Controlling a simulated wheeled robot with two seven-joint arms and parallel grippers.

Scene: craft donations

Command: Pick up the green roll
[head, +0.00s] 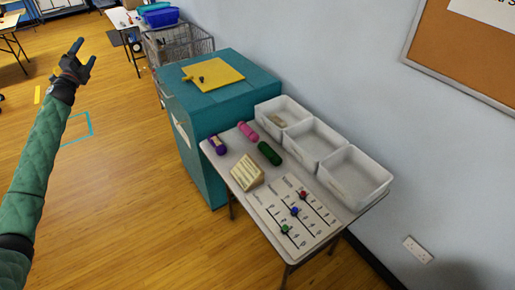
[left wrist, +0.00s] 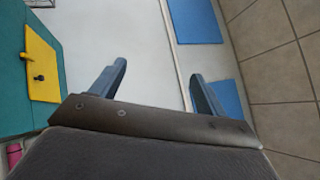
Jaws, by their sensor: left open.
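The green roll (head: 269,153) is a dark green cylinder lying on the small grey table (head: 236,176), close to the middle bin. My left gripper (head: 85,52) is raised at the upper left of the head view, far from the roll and above the wooden floor. Its two fingers stand apart with nothing between them, as the left wrist view (left wrist: 158,85) also shows. The left wrist view does not show the green roll. My right gripper is not in the head view.
A pink roll (head: 248,132) and a purple roll (head: 217,145) lie near the green one. A beige wedge-shaped block (head: 247,173), a slider board (head: 296,222) and white bins (head: 354,179) share the table. A teal cabinet (head: 203,119) stands behind it, against the wall.

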